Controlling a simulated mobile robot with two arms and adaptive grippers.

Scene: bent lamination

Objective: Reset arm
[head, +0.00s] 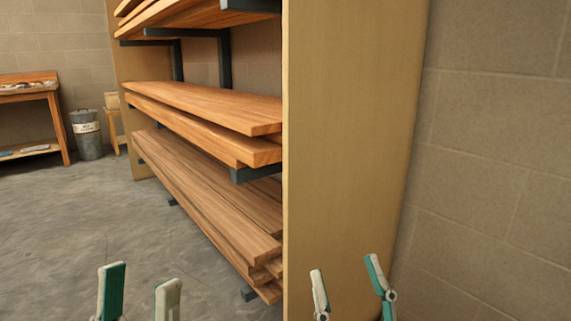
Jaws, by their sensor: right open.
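My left gripper (140,280) shows at the bottom left, with a teal-faced finger and a pale finger standing apart. Nothing shows between its fingers, and the floor is seen through the gap. My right gripper (345,268) shows at the bottom, right of the middle, with its two fingers spread and nothing between them. It appears in front of the tall tan panel (350,130). The rest of both arms is out of view.
A rack of wooden planks (205,110) stands in the middle, its lower planks (215,200) near the floor. A block wall (500,160) fills the right. A wooden workbench (30,95) and metal bin (88,135) stand far left. The concrete floor (80,220) is clear.

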